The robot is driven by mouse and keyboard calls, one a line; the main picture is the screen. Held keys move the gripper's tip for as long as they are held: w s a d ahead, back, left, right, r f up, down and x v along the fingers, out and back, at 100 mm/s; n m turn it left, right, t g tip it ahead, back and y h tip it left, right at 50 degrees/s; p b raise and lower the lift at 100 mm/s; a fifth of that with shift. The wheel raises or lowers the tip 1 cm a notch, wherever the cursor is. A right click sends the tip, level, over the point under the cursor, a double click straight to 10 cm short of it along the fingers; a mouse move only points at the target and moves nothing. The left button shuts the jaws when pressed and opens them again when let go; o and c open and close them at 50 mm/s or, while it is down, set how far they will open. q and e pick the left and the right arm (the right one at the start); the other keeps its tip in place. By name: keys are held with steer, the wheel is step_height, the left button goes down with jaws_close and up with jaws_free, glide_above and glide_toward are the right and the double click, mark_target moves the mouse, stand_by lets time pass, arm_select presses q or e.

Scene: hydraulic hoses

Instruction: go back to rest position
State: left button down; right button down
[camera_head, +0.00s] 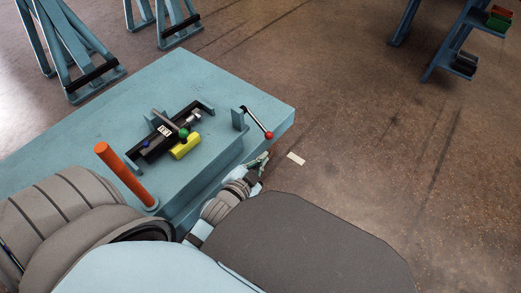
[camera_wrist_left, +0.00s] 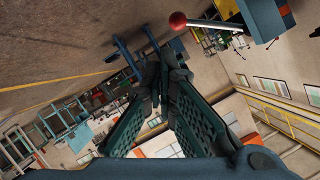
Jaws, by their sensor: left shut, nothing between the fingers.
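My left gripper (camera_head: 259,162) shows in the head view just off the right front edge of the blue table (camera_head: 90,113), low beside it. It is shut and empty. In the left wrist view its two dark green fingers (camera_wrist_left: 164,72) meet at the tips, with nothing between them. My right gripper is not in view. On the table lies a black hydraulic fixture (camera_head: 158,146) with a green knob (camera_head: 184,133) and a yellow part (camera_head: 185,146).
A lever with a red ball (camera_head: 268,135) stands at the table's right corner, close above my left gripper. An orange post (camera_head: 124,173) rises near the table's front edge. Blue trestles (camera_head: 75,45) stand behind, and a blue shelf (camera_head: 460,45) stands far right. The right floor is mostly clear.

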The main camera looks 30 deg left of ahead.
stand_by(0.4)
